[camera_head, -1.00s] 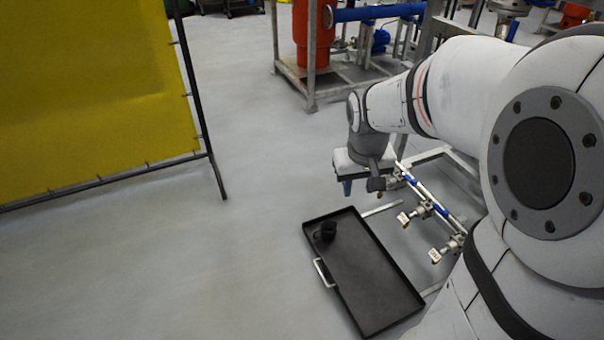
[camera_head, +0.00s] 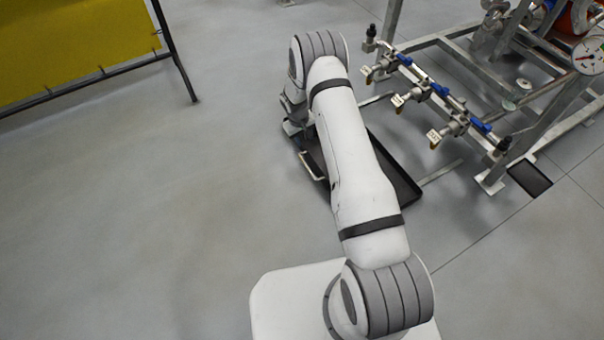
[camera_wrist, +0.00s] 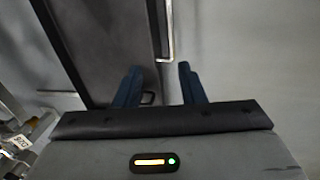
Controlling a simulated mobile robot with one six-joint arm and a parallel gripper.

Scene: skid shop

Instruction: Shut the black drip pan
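The black drip pan (camera_head: 394,172) is pulled out from the pipe skid, with rails showing beyond it. My arm covers its middle in the head view. Its silver handle (camera_head: 312,166) is on the pan's left side. In the wrist view the pan (camera_wrist: 103,45) fills the upper left and the handle (camera_wrist: 170,30) runs along its edge. My gripper (camera_wrist: 159,66) is open, its blue fingers apart. The handle's near end appears between the fingertips; I cannot tell whether they touch it. The dark cup seen earlier in the pan is hidden in the head view.
A yellow screen (camera_head: 75,40) on a dark frame stands at upper left. The grey floor (camera_head: 170,220) left of the pan is clear.

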